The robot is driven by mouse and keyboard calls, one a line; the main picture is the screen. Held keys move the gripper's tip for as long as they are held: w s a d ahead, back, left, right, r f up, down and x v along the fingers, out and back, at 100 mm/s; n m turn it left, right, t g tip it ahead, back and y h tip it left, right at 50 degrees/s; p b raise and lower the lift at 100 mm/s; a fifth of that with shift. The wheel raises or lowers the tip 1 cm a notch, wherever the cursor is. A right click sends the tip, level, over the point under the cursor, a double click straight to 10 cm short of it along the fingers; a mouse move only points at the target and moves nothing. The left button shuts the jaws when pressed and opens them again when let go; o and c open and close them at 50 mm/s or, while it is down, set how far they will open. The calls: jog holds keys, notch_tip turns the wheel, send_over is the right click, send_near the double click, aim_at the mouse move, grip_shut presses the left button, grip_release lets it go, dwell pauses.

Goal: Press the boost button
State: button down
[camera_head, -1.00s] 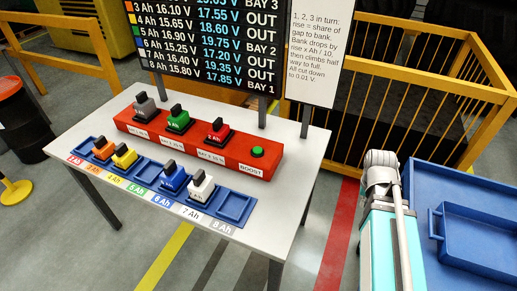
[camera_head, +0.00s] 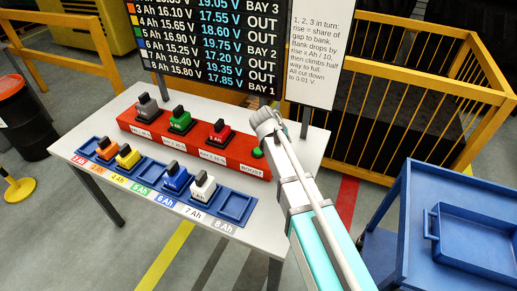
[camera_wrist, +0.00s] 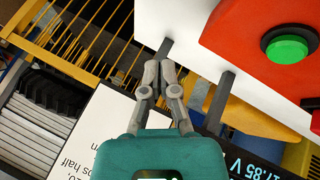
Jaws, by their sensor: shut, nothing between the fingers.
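The green boost button (camera_head: 257,153) is at the right end of the red charger box (camera_head: 246,171) on the white table, above the BOOST label. My arm's end hangs close beside it and hides part of that end of the box. In the wrist view the button (camera_wrist: 289,44) is a green disc in a black ring on the red box, at the upper right. My gripper (camera_wrist: 160,68) is shut and empty, near the picture's middle, left of and apart from the button. The fingers do not show clearly in the head view.
Grey, green and red packs stand on the charger box. Blue trays (camera_head: 236,207) along the table's front hold several packs. A board (camera_head: 215,45) and a note sign (camera_head: 312,50) stand behind. A yellow fence (camera_head: 400,50) and blue cart (camera_head: 478,190) are at right.

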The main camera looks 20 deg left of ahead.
notch_tip(320, 180, up, 3)
jog(key=n+t, duration=0.1)
jog(key=t, duration=0.1)
send_over(260, 149)
jog(key=s, duration=0.1)
jog(key=shift+s+a+f+p, duration=0.15)
jog(key=shift+a+p, duration=0.15)
jog(key=shift+a, duration=0.05)
jog(key=shift+f, duration=0.15)
notch_tip(260, 149, down, 8)
jog(key=b, duration=0.8)
jog(key=shift+f+b, duration=0.25)
jog(key=shift+b, duration=0.15)
jog(key=shift+f, duration=0.15)
dwell(0.7)
jog(key=shift+f+b, duration=0.3)
jog(key=shift+b, duration=0.15)
jog(key=shift+f+b, duration=0.45)
dwell(1.1)
jog(key=shift+r+p, duration=0.95)
